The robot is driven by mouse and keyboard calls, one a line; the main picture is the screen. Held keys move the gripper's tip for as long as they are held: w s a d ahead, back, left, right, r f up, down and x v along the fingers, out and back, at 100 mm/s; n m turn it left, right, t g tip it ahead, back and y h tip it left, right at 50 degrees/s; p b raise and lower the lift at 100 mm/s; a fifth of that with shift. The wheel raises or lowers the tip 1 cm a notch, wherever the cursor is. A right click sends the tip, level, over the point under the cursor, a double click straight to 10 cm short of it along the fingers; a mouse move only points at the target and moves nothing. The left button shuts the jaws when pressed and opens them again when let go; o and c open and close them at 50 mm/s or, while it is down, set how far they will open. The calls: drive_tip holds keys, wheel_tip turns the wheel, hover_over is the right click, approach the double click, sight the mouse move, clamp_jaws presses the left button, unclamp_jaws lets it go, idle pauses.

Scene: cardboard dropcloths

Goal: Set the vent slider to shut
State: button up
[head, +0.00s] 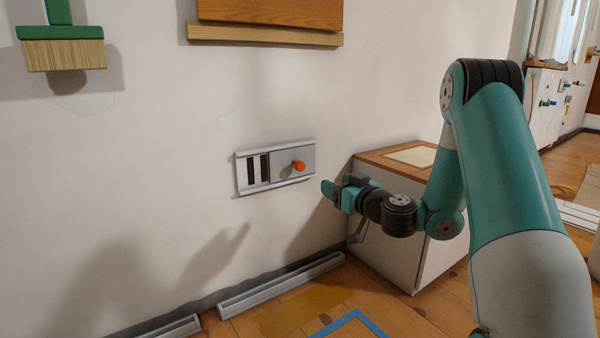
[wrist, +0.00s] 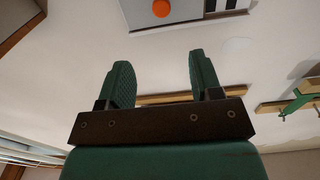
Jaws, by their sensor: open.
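The vent (head: 248,190) is a pale framed panel on the wall, with dark upright slots showing at its left end. Its grey sliding plate (head: 283,168) covers the right part and carries an orange knob (head: 299,166). My gripper (head: 327,189) is open and empty, to the right of and slightly below the knob, apart from it. In the wrist view, both green fingers (wrist: 160,68) are spread with nothing between them. The knob (wrist: 161,8) shows at the top edge there, beyond the fingertips, with part of the vent (wrist: 188,23) cut off by the frame.
A white cabinet with a wooden top (head: 372,159) stands against the wall, behind my arm. A wooden board (head: 270,12) and a green-handled brush (head: 62,48) hang above. Grey rails (head: 280,285) lie along the wall's foot. The wall around the vent is clear.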

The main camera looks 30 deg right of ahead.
drive_tip(key=p, duration=0.7)
approach(302, 167)
drive_tip(key=w+p, duration=0.2)
drive_tip(key=p, duration=0.4)
drive_tip(key=w+r+p, duration=0.1)
drive_tip(key=w+p, duration=0.2)
drive_tip(key=p, duration=0.4)
drive_tip(key=shift+a, duration=0.2)
drive_tip(key=w+b, duration=0.1)
drive_tip(key=w, duration=0.1)
drive_tip(key=w+f+b, duration=0.1)
drive_tip(key=w, duration=0.1)
drive_tip(key=shift+a, duration=0.1)
drive_tip(key=shift+w+r, duration=0.1)
drive_tip(key=shift+w, duration=0.8)
clamp_jaws()
drive_tip(key=a+p, duration=0.1)
drive_tip(key=a, duration=0.7)
drive_tip(key=shift+s+a+p, duration=0.15)
drive_tip(key=shift+a+p, duration=0.05)
drive_tip(key=shift+p, duration=0.1)
